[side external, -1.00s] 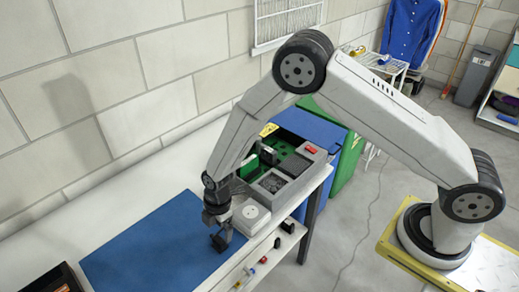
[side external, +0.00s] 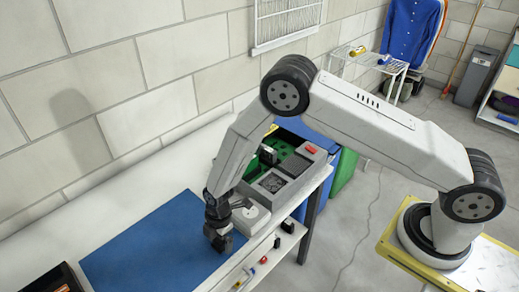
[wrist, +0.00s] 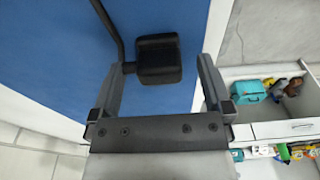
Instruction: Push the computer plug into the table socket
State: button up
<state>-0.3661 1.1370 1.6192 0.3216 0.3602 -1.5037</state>
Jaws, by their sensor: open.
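The black plug (wrist: 158,60) lies on the blue mat (wrist: 60,50) in the wrist view, with a dark cable running up from its left side. My gripper (wrist: 161,64) is open, with one finger on each side of the plug and gaps between them. In the side view my gripper (side external: 218,238) is low over the right part of the mat, and I cannot make out the plug there. The table socket, a white block with a round face (side external: 254,211), sits just right of my wrist, partly hidden by it.
A grey open case (side external: 300,186) with a green circuit board stands behind the socket on the white table (side external: 125,170). A dark box (side external: 58,280) is at the table's left end. Wall blocks rise behind. The mat's left part is clear.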

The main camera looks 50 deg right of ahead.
jog(key=shift+f, duration=0.3)
jog(key=c, duration=1.3)
jog(key=shift+o, duration=0.2)
jog(key=shift+r, duration=0.2)
jog(key=shift+r, duration=0.8)
jog(key=s+d+r, duration=0.2)
jog(key=s+r, duration=0.3)
jog(key=s, duration=0.1)
jog(key=s+d+r, duration=0.2)
jog(key=s+r, duration=0.4)
jog(key=s, duration=0.1)
jog(key=shift+d, duration=0.25)
jog(key=shift+s, duration=0.1)
